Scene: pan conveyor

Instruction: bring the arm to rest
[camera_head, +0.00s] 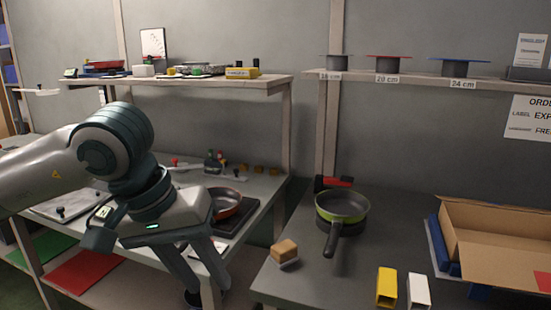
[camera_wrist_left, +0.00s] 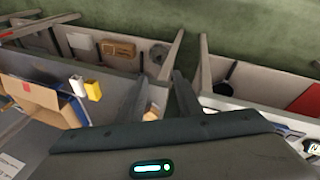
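My left arm comes in from the left of the head view. Its left gripper (camera_head: 207,284) hangs fingers down in front of the left bench, near the gap to the right-hand table. The two fingers are spread apart with nothing held between them. The fingers also show in the left wrist view (camera_wrist_left: 160,88), apart, with floor and bench parts beyond them. A small wooden block (camera_head: 285,250) on the right-hand table lies to the right of the gripper. My right gripper is in neither view.
A green-rimmed pan (camera_head: 342,207) stands on the right-hand table (camera_head: 318,277). Yellow (camera_head: 387,285) and white (camera_head: 418,290) blocks and an open cardboard box (camera_head: 490,240) are farther right. A brown pan (camera_head: 226,203) sits on the left bench behind my arm. Shelves run along the wall.

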